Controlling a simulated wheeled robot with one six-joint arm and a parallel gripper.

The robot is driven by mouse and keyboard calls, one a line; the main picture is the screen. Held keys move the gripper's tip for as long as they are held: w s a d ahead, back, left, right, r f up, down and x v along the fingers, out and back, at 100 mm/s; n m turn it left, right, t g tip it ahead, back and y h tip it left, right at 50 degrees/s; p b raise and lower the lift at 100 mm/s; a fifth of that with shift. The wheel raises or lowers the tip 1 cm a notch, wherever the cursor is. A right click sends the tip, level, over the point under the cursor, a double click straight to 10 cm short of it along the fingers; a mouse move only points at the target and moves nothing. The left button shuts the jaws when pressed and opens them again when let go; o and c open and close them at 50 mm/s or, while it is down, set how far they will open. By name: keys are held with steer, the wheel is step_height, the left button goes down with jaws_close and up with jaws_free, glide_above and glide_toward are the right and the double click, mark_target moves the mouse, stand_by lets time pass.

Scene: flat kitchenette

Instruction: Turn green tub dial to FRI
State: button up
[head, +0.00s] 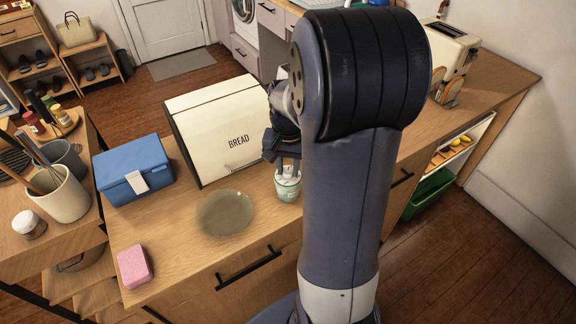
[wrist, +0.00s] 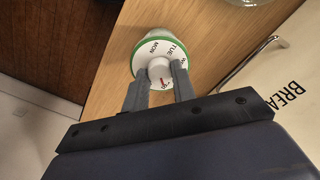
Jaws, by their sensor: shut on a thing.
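The green tub (head: 288,188) stands on the wooden counter in front of the bread box, partly hidden by my arm and gripper. In the wrist view it shows as a white dial face with a green rim (wrist: 138,66). MON and TUE can be read on the face, with part of another word at the right edge. A pale round knob (wrist: 158,69) sits at its centre, with a small red mark. My gripper (wrist: 162,82) is over the tub with its two fingers shut on the knob. In the head view my gripper (head: 287,165) points down onto the tub.
The cream bread box (head: 212,125) stands close behind the tub. A round glass plate (head: 226,213) lies to its left. A blue box (head: 133,170) and a pink sponge (head: 134,266) are further left. A toaster (head: 452,52) stands at the counter's far right.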

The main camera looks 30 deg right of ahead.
mark_target(288, 171)
stand_by(0.4)
steer(key=o, duration=1)
steer(key=shift+r, duration=0.1)
step_height(288, 171, up, 11)
steer(key=shift+f+b, duration=0.15)
steer(key=shift+b, duration=0.2)
steer(key=shift+f, duration=0.15)
step_height(288, 171, down, 10)
steer(key=shift+f+p, duration=0.15)
steer(key=shift+p, duration=0.2)
steer(key=shift+f, duration=0.2)
